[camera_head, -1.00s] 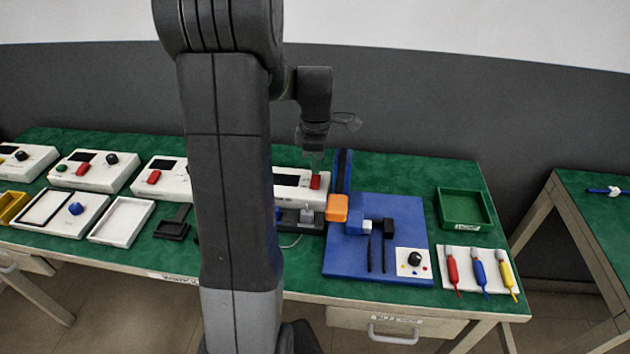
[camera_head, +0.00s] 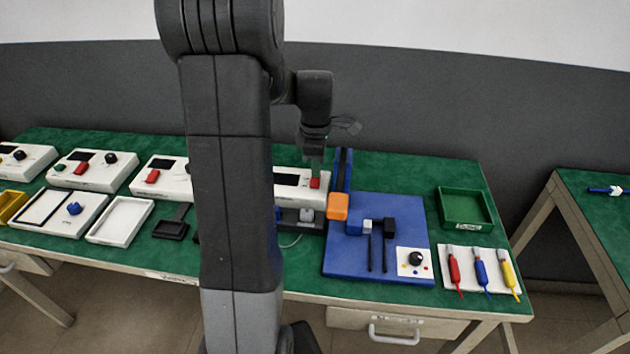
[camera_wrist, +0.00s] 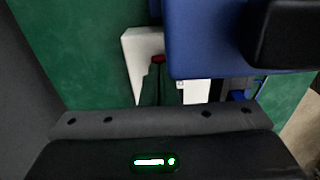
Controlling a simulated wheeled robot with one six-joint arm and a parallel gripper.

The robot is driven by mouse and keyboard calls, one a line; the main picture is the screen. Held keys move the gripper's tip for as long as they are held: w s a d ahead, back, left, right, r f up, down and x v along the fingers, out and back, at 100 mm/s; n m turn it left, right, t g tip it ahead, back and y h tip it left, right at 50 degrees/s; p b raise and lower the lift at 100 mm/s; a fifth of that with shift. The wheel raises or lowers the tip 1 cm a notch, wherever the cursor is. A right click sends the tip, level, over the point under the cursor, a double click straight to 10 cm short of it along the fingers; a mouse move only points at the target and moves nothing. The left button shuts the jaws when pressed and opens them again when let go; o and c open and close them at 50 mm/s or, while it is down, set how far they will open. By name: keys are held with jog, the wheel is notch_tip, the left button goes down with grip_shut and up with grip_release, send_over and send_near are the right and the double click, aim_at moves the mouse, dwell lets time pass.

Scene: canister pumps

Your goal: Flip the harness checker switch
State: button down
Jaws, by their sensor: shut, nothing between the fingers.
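A white box with a dark display (camera_head: 290,179) stands on the green table, partly hidden behind my arm. I take it to be the harness checker, but its label is unreadable. Its red switch (camera_head: 315,183) is at the right end of its top. My gripper (camera_head: 317,170) points down just above the red switch; I cannot tell whether it touches. In the wrist view, the shut, empty fingers (camera_wrist: 156,88) reach toward the red switch (camera_wrist: 158,58) on the white box (camera_wrist: 140,47). The switch's position is unclear.
A blue board (camera_head: 345,260) with an orange block (camera_head: 338,206) and black posts stands close on the right. A green tray (camera_head: 463,223) and a white mat with colored tools (camera_head: 447,258) lie farther right. Other white boxes (camera_head: 95,171) line the left.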

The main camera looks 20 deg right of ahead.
jog(key=shift+f, duration=0.25)
jog(key=shift+r, duration=0.15)
notch_tip(320, 180, up, 7)
jog(key=p, duration=0.5)
jog(key=shift+p, duration=0.4)
jog(key=shift+f, duration=0.2)
notch_tip(320, 180, down, 7)
jog(key=b, duration=0.6)
jog(key=shift+r, duration=0.15)
jog(key=shift+r, duration=0.1)
